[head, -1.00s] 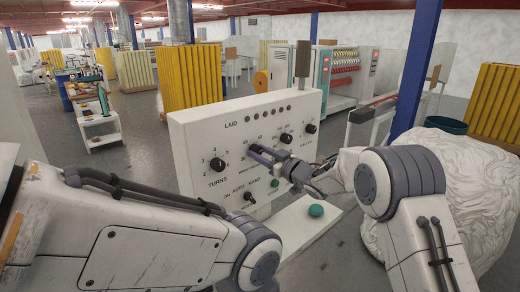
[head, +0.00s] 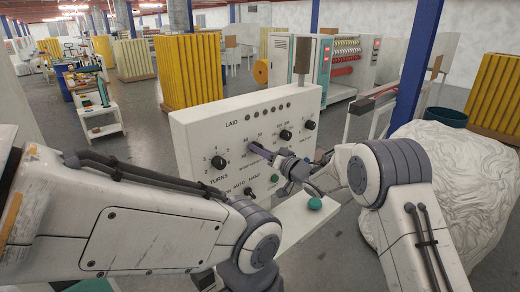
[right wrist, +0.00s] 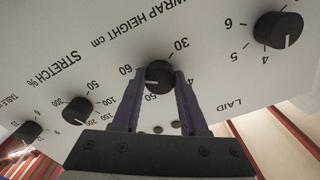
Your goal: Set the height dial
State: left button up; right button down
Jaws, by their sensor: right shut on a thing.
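The white control panel (head: 190,130) stands in front of me with a row of black dials. In the right wrist view, the panel lettering is upside down. There the black wrap height dial (right wrist: 158,74) sits between the two purple fingers of my right gripper (right wrist: 160,90), which is shut on it. The dial's white mark points left in that view, towards the 60 side. My left gripper is out of view.
The turns dial (head: 219,161) and two other dials (head: 285,135) flank the held one. A mode switch (head: 250,192) and a green button (head: 274,178) lie below. Another green button (head: 315,203) is on the ledge. A white wrapped bulk (head: 440,175) stands right.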

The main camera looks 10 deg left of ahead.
jog(key=shift+f, duration=0.15)
jog(key=shift+c, duration=2.2)
grip_release()
jog(key=shift+d, duration=0.1)
jog(key=b+v, duration=0.4)
jog(key=v, duration=0.6)
jog(key=shift+s, duration=0.2)
jog(key=shift+d, duration=0.1)
